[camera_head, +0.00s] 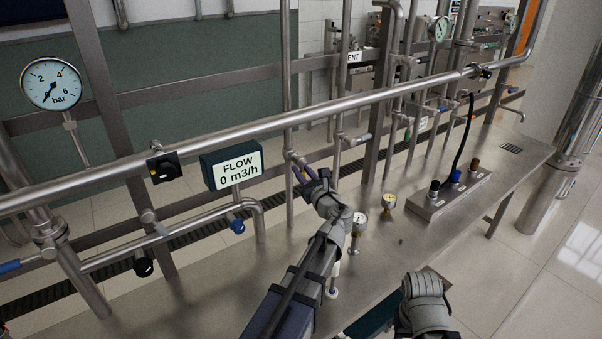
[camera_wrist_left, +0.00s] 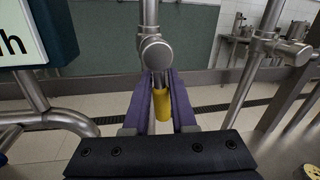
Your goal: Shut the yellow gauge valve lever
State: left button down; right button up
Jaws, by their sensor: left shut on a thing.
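The yellow valve lever (camera_wrist_left: 163,105) shows in the left wrist view, hanging below a round steel valve body (camera_wrist_left: 155,52) on a vertical pipe. My left gripper (camera_wrist_left: 162,90) has its two purple fingers on either side of the lever and is shut on it. In the head view my left gripper (camera_head: 303,173) is at the vertical pipe (camera_head: 288,110) right of the flow display. The lever cannot be made out there, with the gripper in front of it. My right gripper is not in view.
The flow display (camera_head: 232,165) reads 0 m3/h, left of the gripper. A long horizontal pipe (camera_head: 215,135) runs above it. Small gauges (camera_head: 389,202) stand on the steel bench (camera_head: 440,225) to the right. A bar gauge (camera_head: 51,84) is at far left.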

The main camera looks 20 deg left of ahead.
pick_arm(q)
jog(key=n, duration=0.2)
jog(key=w+n+b, duration=0.1)
jog(key=shift+d+r+n+y, duration=0.1)
jog(key=shift+d+n+y, duration=0.2)
jog(key=shift+n+y, duration=0.1)
jog(key=shift+w+d+r+n+g+y+p, duration=0.15)
jog(key=shift+w+r+n+g+y, duration=0.3)
jog(key=shift+n, duration=2)
jog(key=shift+w+d+r+n+g+y+p, duration=0.15)
jog(key=shift+r+n+y, duration=0.45)
jog(key=shift+n, duration=1.9)
jog(key=shift+w+d+r+n+g+y+p, duration=0.1)
jog(key=shift+w+d+r+n+g+y, duration=0.3)
jog(key=shift+n, duration=2.05)
jog(key=shift+s+a+r+n, duration=0.2)
jog(key=shift+a+n, duration=0.05)
jog(key=shift+n, duration=0.05)
jog(key=c, duration=0.7)
grip_release()
jog(key=shift+c, duration=0.2)
